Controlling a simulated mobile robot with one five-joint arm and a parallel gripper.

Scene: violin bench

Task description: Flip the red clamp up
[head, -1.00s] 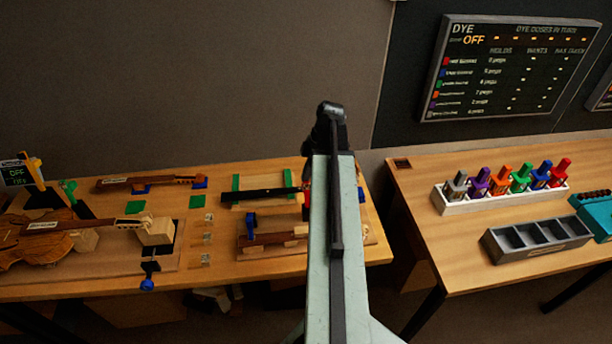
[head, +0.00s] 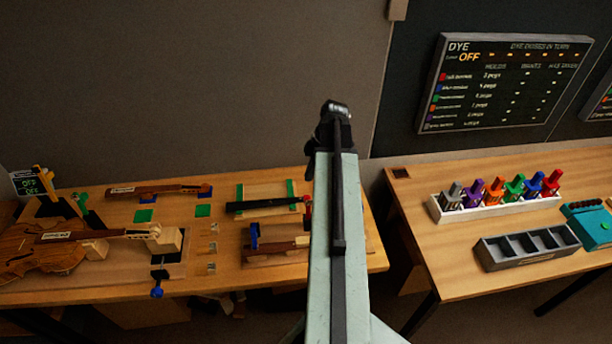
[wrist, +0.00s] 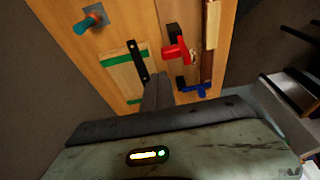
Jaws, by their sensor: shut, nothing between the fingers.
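The red clamp (wrist: 175,50) shows in the wrist view on the wooden bench, beside a dark block and near a long wooden strip. In the head view only a small red part of it (head: 307,203) shows at the left edge of my arm. My gripper (wrist: 157,80) is shut and empty in the wrist view. Its fingertips show below and left of the red clamp, with a gap between them in the picture. I cannot tell its height above the bench. In the head view my arm hides the gripper.
A blue clamp (wrist: 195,89) is close to the right of the fingers. A black bar (wrist: 137,60) lies across a green-edged frame on the left. A violin (head: 35,247) lies at the bench's left. Dye bottles (head: 500,192) and a grey tray (head: 525,247) stand on the right table.

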